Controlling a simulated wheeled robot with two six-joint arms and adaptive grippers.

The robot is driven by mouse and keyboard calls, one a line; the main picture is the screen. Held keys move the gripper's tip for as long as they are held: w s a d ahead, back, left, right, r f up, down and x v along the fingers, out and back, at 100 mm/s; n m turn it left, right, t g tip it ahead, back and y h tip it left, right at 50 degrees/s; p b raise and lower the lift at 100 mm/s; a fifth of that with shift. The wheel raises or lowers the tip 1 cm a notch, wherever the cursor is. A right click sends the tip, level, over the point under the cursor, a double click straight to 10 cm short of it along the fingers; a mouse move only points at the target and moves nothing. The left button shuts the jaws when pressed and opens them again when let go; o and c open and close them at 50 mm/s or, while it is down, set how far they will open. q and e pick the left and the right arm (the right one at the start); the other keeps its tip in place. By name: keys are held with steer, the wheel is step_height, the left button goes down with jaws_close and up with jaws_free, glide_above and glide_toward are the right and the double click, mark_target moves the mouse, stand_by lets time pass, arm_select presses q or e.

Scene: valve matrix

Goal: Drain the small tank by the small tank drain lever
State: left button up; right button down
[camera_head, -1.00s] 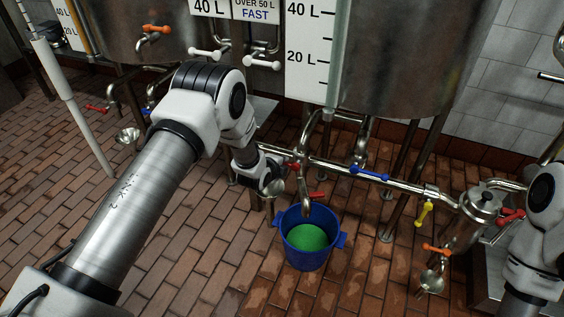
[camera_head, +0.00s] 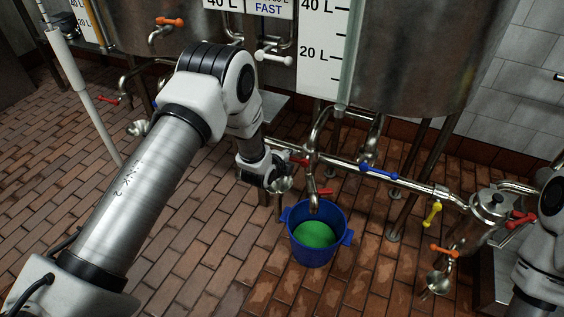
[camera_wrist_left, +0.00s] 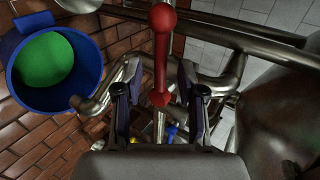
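The fingers are open, one on each side, with gaps visible. In the head view my left gripper (camera_head: 281,176) is small and partly hidden by its wrist, close to a red lever (camera_head: 300,161) on the pipe. Which lever is the small tank drain lever cannot be read.
Blue (camera_head: 380,173), yellow (camera_head: 432,213) and orange (camera_head: 444,250) levers line the piping to the right. A large tank (camera_head: 424,60) stands behind. Brick floor in front is clear.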

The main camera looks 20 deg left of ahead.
arm_select(q)
steer(key=v, duration=0.9)
steer(key=shift+s, duration=0.15)
steer(key=s+f+n+g, duration=0.2)
steer(key=s+f+g, duration=0.1)
steer(key=s+f, duration=0.6)
steer(key=s+f+n+g, duration=0.25)
steer(key=s+f, duration=0.45)
steer(key=s, duration=0.5)
steer(key=s+n+g, duration=0.6)
steer(key=s+n, duration=0.7)
steer(key=s, duration=0.2)
step_height(320, 180, up, 28)
steer(key=n+p, duration=0.1)
steer(key=p, duration=2.7)
steer(key=shift+w+d+f+y, duration=0.2)
steer(key=shift+y, duration=0.1)
